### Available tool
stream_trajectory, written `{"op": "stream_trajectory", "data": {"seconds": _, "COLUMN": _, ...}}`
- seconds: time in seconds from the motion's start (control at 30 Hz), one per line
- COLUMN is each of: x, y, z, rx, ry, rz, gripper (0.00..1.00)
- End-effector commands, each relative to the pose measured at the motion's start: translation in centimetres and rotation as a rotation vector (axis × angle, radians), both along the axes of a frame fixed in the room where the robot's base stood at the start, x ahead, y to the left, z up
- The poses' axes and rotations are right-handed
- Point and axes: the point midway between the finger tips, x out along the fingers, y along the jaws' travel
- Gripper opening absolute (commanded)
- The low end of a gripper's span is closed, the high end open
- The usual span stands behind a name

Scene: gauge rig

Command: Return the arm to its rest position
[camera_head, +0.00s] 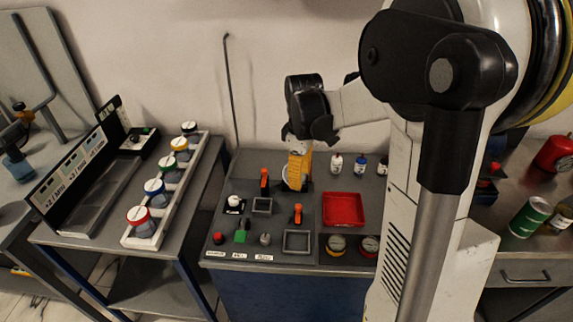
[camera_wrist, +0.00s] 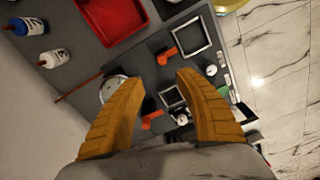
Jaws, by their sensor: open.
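My gripper (camera_head: 297,175) points down over the grey rig table (camera_head: 247,188), near its back edge. In the wrist view its two orange fingers (camera_wrist: 160,78) are spread apart with nothing between them. A round white-faced gauge (camera_wrist: 113,88) lies partly beyond the left finger; in the head view it is mostly hidden behind the fingers. My arm bends down to the gripper from the right, and its white and black links cover much of the right side of the head view.
A red tray (camera_head: 343,209), small bottles (camera_head: 360,165) and orange levers (camera_head: 297,212) stand around the gripper. A side table at left holds a white rack (camera_head: 155,232) with several coloured-lid jars. A thin rod (camera_head: 230,90) rises behind.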

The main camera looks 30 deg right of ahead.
Motion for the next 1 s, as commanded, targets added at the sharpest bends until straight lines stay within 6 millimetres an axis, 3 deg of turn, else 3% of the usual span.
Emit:
{"op": "stream_trajectory", "data": {"seconds": 0.23, "x": -0.1, "y": 0.2, "z": 0.2, "rx": -0.001, "ry": -0.005, "rz": -0.005, "gripper": 0.41}}
{"op": "stream_trajectory", "data": {"seconds": 0.37, "x": -0.9, "y": 1.7, "z": 1.9, "rx": -0.012, "ry": -0.049, "rz": -0.051, "gripper": 0.41}}
{"op": "stream_trajectory", "data": {"seconds": 0.6, "x": -5.1, "y": 7.6, "z": 6.8, "rx": -0.012, "ry": -0.255, "rz": -0.263, "gripper": 0.41}}
{"op": "stream_trajectory", "data": {"seconds": 0.7, "x": -7.3, "y": 9.9, "z": 8.1, "rx": 0.018, "ry": -0.350, "rz": -0.359, "gripper": 0.41}}
{"op": "stream_trajectory", "data": {"seconds": 1.0, "x": -12.3, "y": 14.4, "z": 8.9, "rx": 0.162, "ry": -0.557, "rz": -0.587, "gripper": 0.41}}
